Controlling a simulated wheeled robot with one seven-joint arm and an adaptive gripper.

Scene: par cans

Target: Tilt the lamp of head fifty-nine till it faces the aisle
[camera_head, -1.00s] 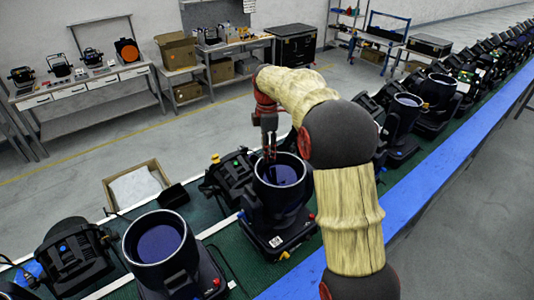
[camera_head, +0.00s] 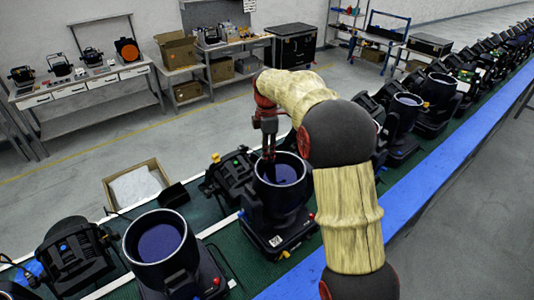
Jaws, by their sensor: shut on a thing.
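A black moving-head lamp (camera_head: 282,198) stands on the green belt in the middle of the view, its round lens facing up. Its base carries a small white label; I cannot read a head number on it. My gripper (camera_head: 268,158) points down at the back left part of the lamp's rim and is shut on that rim. The fingertips are small and partly lost against the dark lamp. My arm covers the area right of the lamp.
Another lamp (camera_head: 160,245) stands front left, and a row of lamps runs to the back right. A dark unit (camera_head: 228,172) sits close behind the held lamp. A blue rail (camera_head: 425,185) edges the belt. A cardboard box (camera_head: 137,185) is on the left.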

